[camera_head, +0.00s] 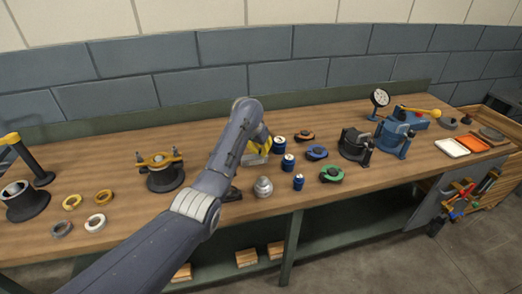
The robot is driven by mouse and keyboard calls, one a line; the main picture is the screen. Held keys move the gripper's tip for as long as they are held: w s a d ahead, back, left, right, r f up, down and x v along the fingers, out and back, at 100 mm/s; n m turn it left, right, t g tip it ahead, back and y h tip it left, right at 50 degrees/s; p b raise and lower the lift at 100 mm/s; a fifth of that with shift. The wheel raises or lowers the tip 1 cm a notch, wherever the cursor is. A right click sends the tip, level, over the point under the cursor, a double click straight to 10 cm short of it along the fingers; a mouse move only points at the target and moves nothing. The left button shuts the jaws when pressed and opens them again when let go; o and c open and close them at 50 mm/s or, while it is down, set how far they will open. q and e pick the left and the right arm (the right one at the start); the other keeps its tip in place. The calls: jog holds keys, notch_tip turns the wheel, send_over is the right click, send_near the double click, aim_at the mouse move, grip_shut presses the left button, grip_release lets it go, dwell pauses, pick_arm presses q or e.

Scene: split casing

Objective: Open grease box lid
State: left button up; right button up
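My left arm comes in from the lower left, and its wrist bends down over the middle of the workbench. My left gripper is mostly hidden behind the arm, and I cannot make out its fingertips. A small grey and yellow item (256,155) shows just under the wrist. It may be the grease box, but its lid cannot be made out. A black part (232,194) shows beside the forearm, mostly covered by it. My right gripper is not in view.
Blue canisters (288,161), a silver round pot (263,187) and coloured rings (317,152) stand right of the arm. A black base with a yellow clamp (162,171) stands left. A blue vise (396,136) and white tray (451,149) stand right.

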aim_at(252, 156)
pick_arm(q)
jog(key=shift+r, duration=0.1)
grip_shut()
jog(key=shift+s+a+r+t+h, duration=0.1)
jog(key=shift+a+r+t+h, duration=0.15)
jog(key=shift+r+h, duration=0.35)
jog(key=shift+a+r+t+h, duration=0.15)
jog(key=shift+a+r+h, duration=0.2)
jog(key=shift+h, duration=0.45)
jog(key=shift+s+a+r+n+t+h, duration=0.1)
jog(key=shift+a+r+n+t+h, duration=0.3)
jog(key=shift+h, duration=0.5)
jog(key=shift+s+a+r+n+t+h, duration=0.1)
jog(key=shift+a+r+t+h, duration=0.1)
jog(key=shift+a+r+h, duration=0.55)
jog(key=shift+d+f+h, duration=0.1)
jog(key=shift+d+h, duration=0.05)
jog(key=shift+h, duration=0.1)
jog(key=o, duration=0.8)
grip_release()
jog(key=shift+f, duration=0.15)
jog(key=shift+s, duration=0.1)
jog(key=v, duration=1.2)
